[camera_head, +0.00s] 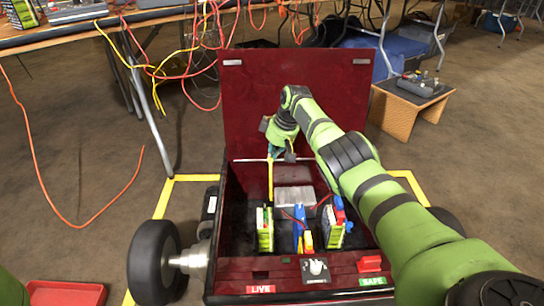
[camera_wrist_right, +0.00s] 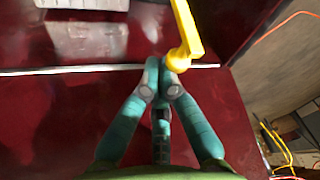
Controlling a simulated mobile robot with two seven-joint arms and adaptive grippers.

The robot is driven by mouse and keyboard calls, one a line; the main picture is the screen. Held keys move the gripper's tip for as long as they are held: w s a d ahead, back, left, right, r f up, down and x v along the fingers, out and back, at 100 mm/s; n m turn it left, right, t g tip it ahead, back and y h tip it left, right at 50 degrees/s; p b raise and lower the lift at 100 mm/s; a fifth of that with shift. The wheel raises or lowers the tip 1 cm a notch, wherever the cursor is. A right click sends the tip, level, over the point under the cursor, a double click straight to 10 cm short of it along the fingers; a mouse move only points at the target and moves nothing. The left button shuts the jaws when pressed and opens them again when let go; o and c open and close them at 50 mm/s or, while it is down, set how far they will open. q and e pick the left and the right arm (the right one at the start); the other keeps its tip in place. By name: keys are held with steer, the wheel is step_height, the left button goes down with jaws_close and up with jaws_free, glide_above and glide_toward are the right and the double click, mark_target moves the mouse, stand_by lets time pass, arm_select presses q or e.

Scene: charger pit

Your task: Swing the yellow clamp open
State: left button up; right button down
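The yellow clamp (camera_head: 270,182) is a thin upright bar inside the open dark red box, left of the pale grey block. It also shows in the right wrist view (camera_wrist_right: 184,28), with a bent end beside my fingertips. My right gripper (camera_head: 272,152) reaches over the box at the clamp's far end. In the wrist view its teal fingers (camera_wrist_right: 163,66) are drawn together at the tips, right against or just beside the clamp's bent end. I cannot tell whether they touch it. My left gripper is out of view.
The box's raised lid (camera_head: 300,95) stands behind my right gripper. Inside the box are a grey block (camera_head: 294,197), a green-striped battery pack (camera_head: 265,230) and blue parts (camera_head: 299,230). A switch (camera_head: 315,268) sits on the front edge. Cables (camera_head: 160,70) hang at the back left.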

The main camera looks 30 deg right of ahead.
steer(key=c, duration=1.2)
jaws_free()
steer(key=shift+r, duration=0.1)
steer(key=v, duration=1.2)
